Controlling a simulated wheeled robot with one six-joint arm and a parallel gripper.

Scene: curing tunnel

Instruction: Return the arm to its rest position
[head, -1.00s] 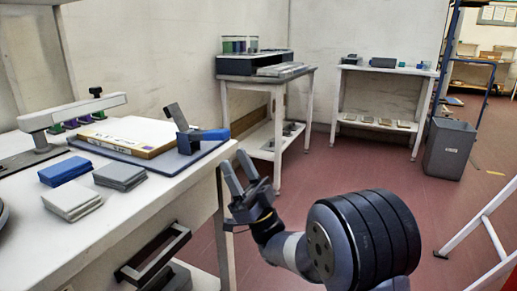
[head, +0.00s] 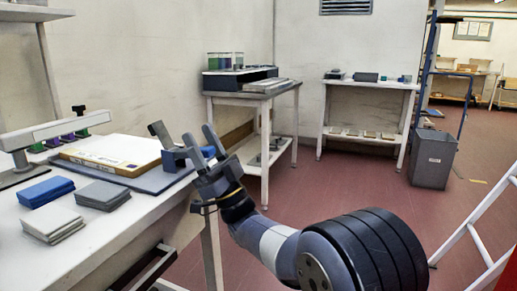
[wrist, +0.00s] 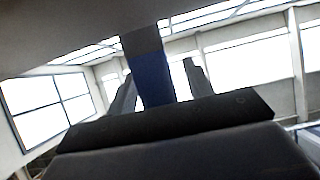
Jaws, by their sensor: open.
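In the wrist view my gripper's fingers (wrist: 160,85) stand apart against bright windows. A dark blue strip (wrist: 152,78) shows between them; I cannot tell what it is.
The bench holds a framed panel (head: 108,155), a blue stack (head: 46,191) and grey stacks (head: 103,195). Behind are a side table (head: 235,101) and a shelf table (head: 370,84). A grey bin (head: 433,158) and a white ladder frame (head: 480,240) stand right. Red floor between is clear.

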